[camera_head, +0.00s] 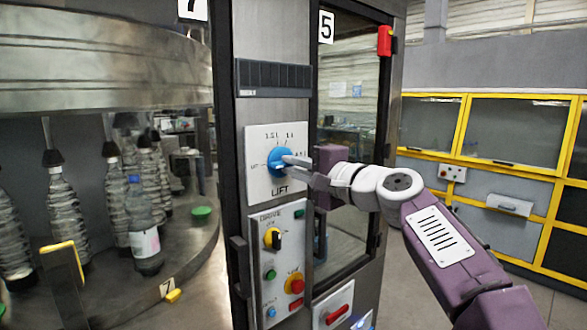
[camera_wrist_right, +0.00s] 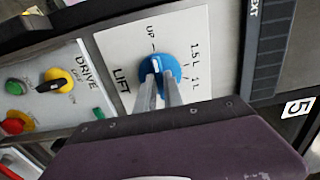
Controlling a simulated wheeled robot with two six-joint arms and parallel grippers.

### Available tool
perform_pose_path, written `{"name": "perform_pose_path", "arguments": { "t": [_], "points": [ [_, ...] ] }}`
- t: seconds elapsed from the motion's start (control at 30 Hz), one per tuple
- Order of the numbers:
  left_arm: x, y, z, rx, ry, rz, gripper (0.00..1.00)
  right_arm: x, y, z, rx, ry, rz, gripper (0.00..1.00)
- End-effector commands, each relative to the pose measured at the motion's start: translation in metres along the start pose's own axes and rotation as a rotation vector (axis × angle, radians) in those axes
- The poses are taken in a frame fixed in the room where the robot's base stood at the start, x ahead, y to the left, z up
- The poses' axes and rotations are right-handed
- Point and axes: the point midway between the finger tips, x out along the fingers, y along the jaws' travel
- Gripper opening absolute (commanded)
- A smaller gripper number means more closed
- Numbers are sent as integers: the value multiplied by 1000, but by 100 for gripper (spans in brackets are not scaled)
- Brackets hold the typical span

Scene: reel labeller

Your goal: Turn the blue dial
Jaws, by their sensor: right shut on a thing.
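The blue dial (camera_head: 279,161) sits on the white LIFT plate (camera_head: 262,190) on the grey machine column. It also shows in the right wrist view (camera_wrist_right: 172,67), with marks for UP, 1.5 L and 1 L around it. My right gripper (camera_head: 288,161) reaches in from the right, and its fingers are shut on the dial's raised grip. In the right wrist view the two grey fingertips (camera_wrist_right: 158,80) stand on either side of the dial's pale pointer, which points toward the UP side. The fingers hide part of the dial's face. My left gripper is not in view.
Below is the DRIVE panel (camera_head: 264,226) with a yellow-and-black switch (camera_head: 273,238), a red button (camera_head: 295,284) and green buttons. A glass door (camera_head: 347,120) stands right of the column. Bottles (camera_head: 145,230) stand on the round machine at left. Yellow-framed cabinets (camera_head: 515,130) line the right.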

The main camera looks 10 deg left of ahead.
Motion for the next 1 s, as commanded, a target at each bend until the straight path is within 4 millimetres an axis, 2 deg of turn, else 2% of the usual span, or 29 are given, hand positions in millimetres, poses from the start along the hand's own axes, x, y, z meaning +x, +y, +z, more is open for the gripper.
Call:
{"name": "perform_pose_path", "arguments": {
  "t": [0.37,0.4,0.47,0.5,0.8,0.87,1.0],
  "points": [
    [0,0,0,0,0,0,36,0,0,0,-8,0,0,0],
    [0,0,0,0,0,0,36,0,0,0,-8,0,0,15],
    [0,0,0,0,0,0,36,0,0,0,-8,0,0,31],
    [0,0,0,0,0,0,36,0,0,0,-8,0,0,34],
    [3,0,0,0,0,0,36,-3,1,0,-7,1,-1,34],
    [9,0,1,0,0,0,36,-10,3,-1,-7,2,-1,34],
    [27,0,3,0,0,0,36,-41,5,-1,-8,4,-4,34]
  ]
}}
